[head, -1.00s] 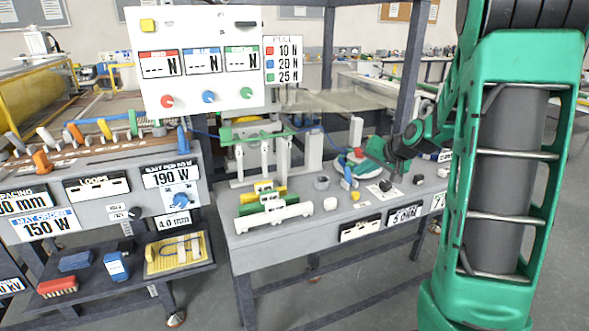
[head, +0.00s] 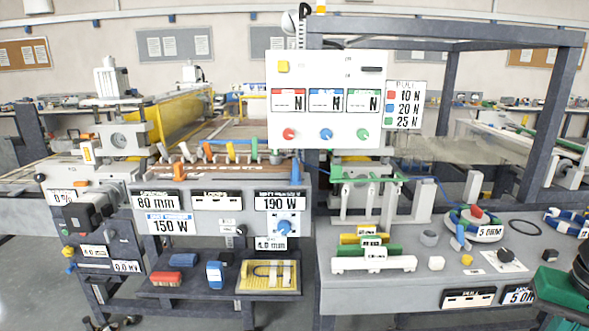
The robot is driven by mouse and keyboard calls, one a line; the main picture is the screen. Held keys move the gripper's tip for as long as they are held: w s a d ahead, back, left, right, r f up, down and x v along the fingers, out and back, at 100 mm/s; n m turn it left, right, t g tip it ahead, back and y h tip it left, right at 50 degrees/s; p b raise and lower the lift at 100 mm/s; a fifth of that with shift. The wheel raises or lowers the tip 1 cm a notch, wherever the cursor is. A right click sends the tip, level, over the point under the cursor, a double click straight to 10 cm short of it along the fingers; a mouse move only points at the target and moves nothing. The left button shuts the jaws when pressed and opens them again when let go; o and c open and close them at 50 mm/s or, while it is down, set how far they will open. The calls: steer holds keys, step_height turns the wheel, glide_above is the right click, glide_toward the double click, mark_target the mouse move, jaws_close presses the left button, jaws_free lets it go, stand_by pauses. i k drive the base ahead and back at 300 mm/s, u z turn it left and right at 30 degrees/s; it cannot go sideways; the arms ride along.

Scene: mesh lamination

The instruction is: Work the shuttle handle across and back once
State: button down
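No part is clearly marked as the shuttle handle, and I cannot tell which one it is. A brown slotted rail (head: 222,169) on the left bench carries several upright coloured levers, among them an orange lever (head: 180,170) at its left and a blue lever (head: 296,172) at its right end. On the right bench a white bar (head: 373,264) lies in front of a green bar (head: 368,249) and a yellow bar. Only green and dark parts of my arm show at the lower right edge. My gripper is out of view.
A white panel (head: 285,122) with three coloured knobs stands above the benches. A grey frame (head: 450,75) rises over the right bench. A lower shelf (head: 165,288) holds a red brush, a blue bottle and a yellow board (head: 268,276). A grey machine (head: 100,185) stands at left.

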mark_target(296, 179)
steer(key=z, duration=2.05)
steer(key=k, duration=0.85)
steer(key=u, duration=2.05)
steer(key=i, duration=0.65)
steer(key=u, duration=0.05)
